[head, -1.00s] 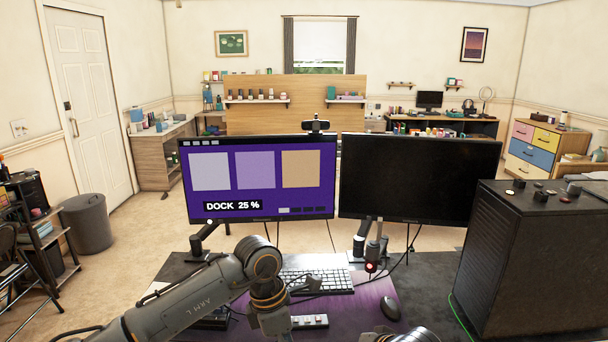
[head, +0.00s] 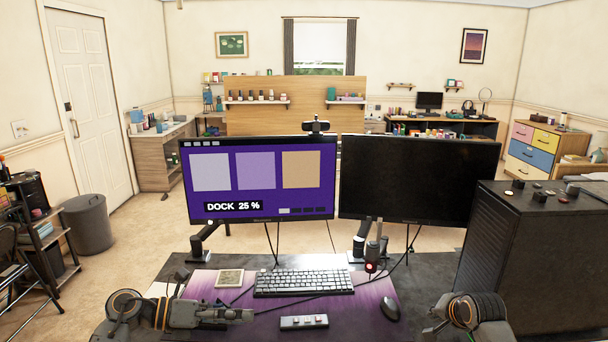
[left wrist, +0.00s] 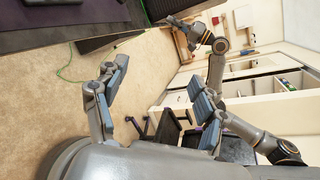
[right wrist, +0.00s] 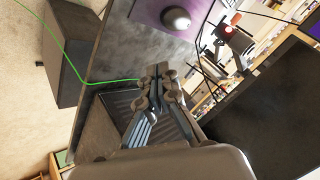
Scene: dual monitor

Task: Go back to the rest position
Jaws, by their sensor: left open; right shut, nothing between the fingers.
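My left gripper (head: 245,315) is low at the left front of the desk in the head view, pointing right and holding nothing. In the left wrist view its fingers (left wrist: 160,78) are spread apart with floor and furniture behind them. My right gripper (head: 432,328) is at the front right in the head view, partly cut off by the lower edge. In the right wrist view its fingers (right wrist: 156,78) are together and empty.
The desk holds a keyboard (head: 303,282), a mouse (head: 390,309), a small button box (head: 304,322) and a coaster-like square (head: 229,278). Two monitors, one lit (head: 258,180) and one dark (head: 418,178), stand behind. A black PC case (head: 535,260) is close to my right gripper.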

